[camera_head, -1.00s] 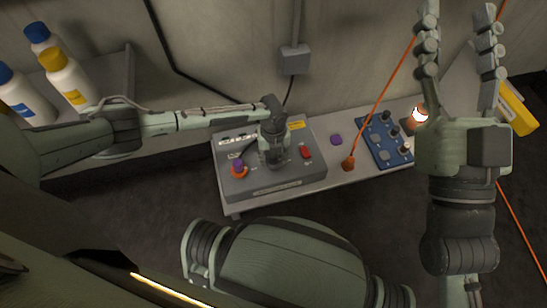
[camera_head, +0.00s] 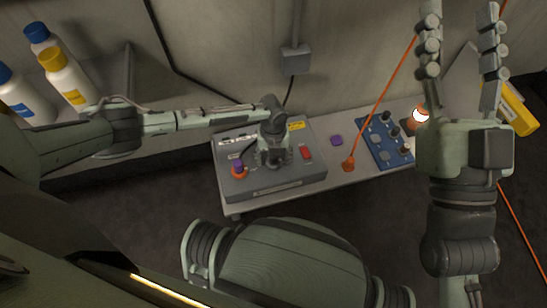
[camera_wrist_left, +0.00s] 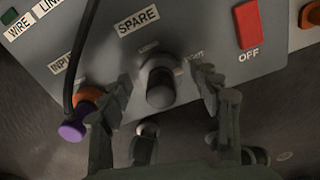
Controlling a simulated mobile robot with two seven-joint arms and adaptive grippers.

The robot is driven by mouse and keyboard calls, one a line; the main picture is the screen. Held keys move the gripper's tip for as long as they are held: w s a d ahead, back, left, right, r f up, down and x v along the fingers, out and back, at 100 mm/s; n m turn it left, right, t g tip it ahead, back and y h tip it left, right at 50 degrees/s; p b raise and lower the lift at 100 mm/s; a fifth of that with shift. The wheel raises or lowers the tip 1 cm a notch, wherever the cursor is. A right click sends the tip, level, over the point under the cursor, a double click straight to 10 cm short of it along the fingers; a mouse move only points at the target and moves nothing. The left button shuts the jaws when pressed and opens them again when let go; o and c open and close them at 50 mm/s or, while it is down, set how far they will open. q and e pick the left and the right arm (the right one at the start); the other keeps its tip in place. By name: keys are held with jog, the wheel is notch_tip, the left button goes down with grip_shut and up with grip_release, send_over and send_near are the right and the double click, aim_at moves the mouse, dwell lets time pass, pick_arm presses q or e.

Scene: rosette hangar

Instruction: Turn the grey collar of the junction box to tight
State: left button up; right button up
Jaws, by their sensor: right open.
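The junction box (camera_head: 300,186) is a grey box on a bench; its labelled top face also fills the left wrist view (camera_wrist_left: 200,40). The grey collar (camera_wrist_left: 160,80) is a dark round knob below the SPARE label. A label at its right is partly covered and ends in "IGHT". My left gripper (camera_head: 272,162) points down over the box and hides the collar in the head view. In the left wrist view its fingers (camera_wrist_left: 165,98) stand apart on both sides of the collar, with visible gaps. My right gripper (camera_head: 461,50) is raised at the right, open and empty.
An orange socket with a purple plug (camera_wrist_left: 72,131) and a black cable lie close to the left finger. A red OFF switch (camera_wrist_left: 247,24) is at the right. Bottles (camera_head: 68,82) stand left.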

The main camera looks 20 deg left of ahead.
pick_arm(q)
jog(key=shift+r, duration=0.1)
notch_tip(320, 180, up, 12)
jog(key=shift+f, duration=0.1)
dwell(0.4)
dwell(0.5)
